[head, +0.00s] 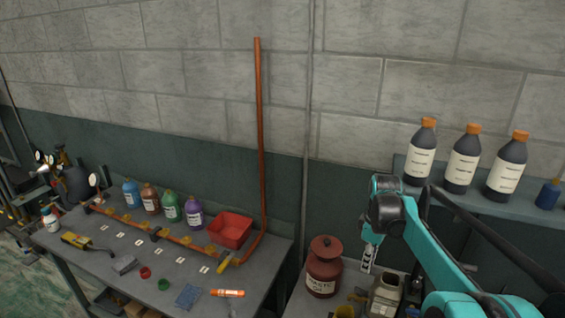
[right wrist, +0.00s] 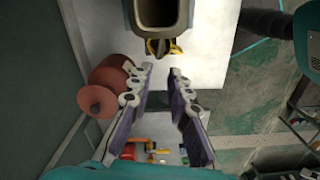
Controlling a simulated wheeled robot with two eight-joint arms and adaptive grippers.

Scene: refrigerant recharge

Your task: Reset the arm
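My right gripper (head: 369,257) hangs above the right-hand table, pointing down, at the end of my teal right arm. In the right wrist view its two fingers (right wrist: 162,88) are apart with nothing between them. A grey open-topped container (head: 385,296) stands below and close to it; its open mouth also shows at the top of the right wrist view (right wrist: 162,12). A dark red waste oil can (head: 323,268) stands to the left of the gripper. My left gripper is not in view.
Three dark bottles with orange caps (head: 463,160) stand on a wall shelf beside my right arm. The left workbench (head: 125,240) holds a copper pipe (head: 260,150), a red bin (head: 231,229) and several coloured bottles (head: 171,207). Small items (right wrist: 150,150) lie below the fingers.

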